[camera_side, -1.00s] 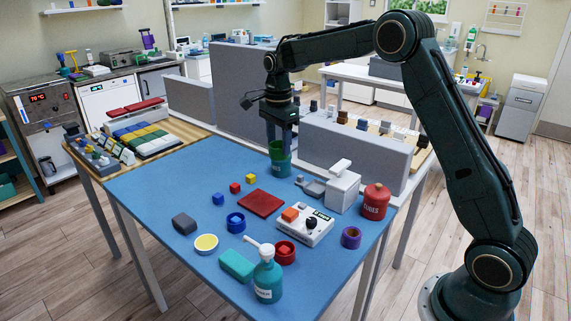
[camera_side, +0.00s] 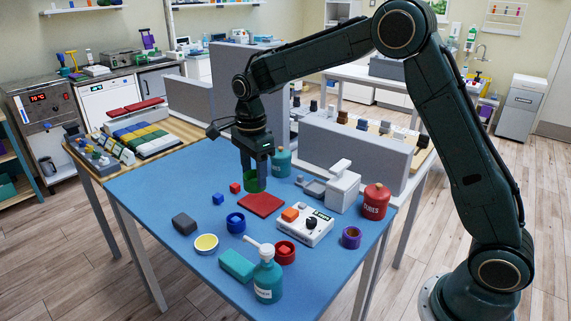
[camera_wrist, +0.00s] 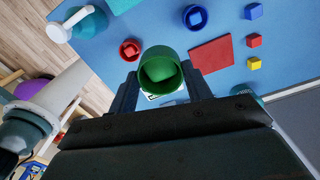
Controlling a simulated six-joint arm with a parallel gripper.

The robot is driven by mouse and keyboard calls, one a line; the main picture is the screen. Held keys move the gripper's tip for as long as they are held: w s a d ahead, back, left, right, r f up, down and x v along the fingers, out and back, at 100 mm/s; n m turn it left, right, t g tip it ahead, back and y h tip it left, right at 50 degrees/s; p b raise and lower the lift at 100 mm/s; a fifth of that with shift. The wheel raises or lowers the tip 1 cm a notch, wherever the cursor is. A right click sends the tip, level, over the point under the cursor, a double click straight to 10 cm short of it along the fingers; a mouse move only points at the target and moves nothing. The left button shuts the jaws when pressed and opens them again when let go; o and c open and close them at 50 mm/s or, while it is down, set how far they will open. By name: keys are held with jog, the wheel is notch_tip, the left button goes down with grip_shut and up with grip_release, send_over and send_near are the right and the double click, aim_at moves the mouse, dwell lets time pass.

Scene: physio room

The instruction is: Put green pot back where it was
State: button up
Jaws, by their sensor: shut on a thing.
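The green pot (camera_side: 255,181) is held upright between the fingers of my gripper (camera_side: 254,172), at the back of the blue table. In the wrist view the green pot (camera_wrist: 160,62) is seen from its open top, with something green inside; I cannot tell whether that is its floor or a cube. My gripper (camera_wrist: 162,92) is shut on it. The red square mat (camera_side: 262,204) lies just in front of it in the side view. The gap between pot and table is hard to judge.
A teal jar (camera_side: 280,164) stands right behind the pot. Grey panels (camera_side: 355,150) border the back. The blue pot (camera_side: 235,223), red pot (camera_side: 285,253), white device (camera_side: 305,228) and red jar (camera_side: 375,202) stand nearby. A yellow cube (camera_wrist: 254,62) shows only in the wrist view.

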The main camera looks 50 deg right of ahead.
notch_tip(320, 180, down, 14)
jog(key=shift+r, duration=0.1)
dwell(0.4)
jog(key=shift+f, duration=2.1)
jog(key=shift+f, duration=0.1)
jog(key=o, duration=1.1)
notch_tip(320, 180, up, 12)
jog(key=shift+r, duration=0.15)
